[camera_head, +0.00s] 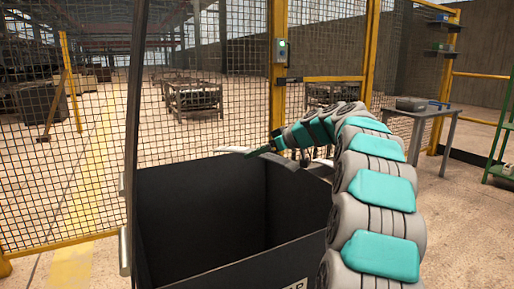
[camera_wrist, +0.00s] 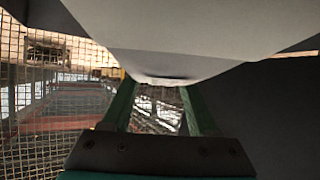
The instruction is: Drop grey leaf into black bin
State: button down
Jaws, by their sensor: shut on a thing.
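The black bin (camera_head: 200,195) stands open-topped in the lower middle of the head view, and I see its dark inner walls. My gripper (camera_head: 258,151) is over the bin's far right rim, at the end of my arm. It is shut on the grey leaf (camera_head: 234,149), whose pale tip sticks out to the left above the bin's back wall. In the wrist view the leaf (camera_wrist: 185,35) fills the top, pale and curved, at the tips of the green fingers of my gripper (camera_wrist: 158,88). Most of the leaf is hidden in the head view.
A yellow-framed mesh fence (camera_head: 215,105) runs behind the bin. A dark upright post (camera_head: 132,130) stands at the bin's left. A grey table (camera_head: 432,113) with a box on it is at the right, beside a green rack (camera_head: 505,150). Floor between is clear.

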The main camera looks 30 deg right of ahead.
notch_tip(320, 180, down, 15)
jog(key=b, duration=0.2)
jog(key=shift+f+b, duration=0.15)
jog(key=shift+b, duration=0.25)
dwell(0.3)
jog(key=shift+c, duration=0.4)
grip_release()
jog(key=shift+f, duration=0.1)
jog(key=b+v, duration=0.1)
jog(key=v, duration=0.7)
jog(key=shift+a, duration=0.15)
dwell(0.4)
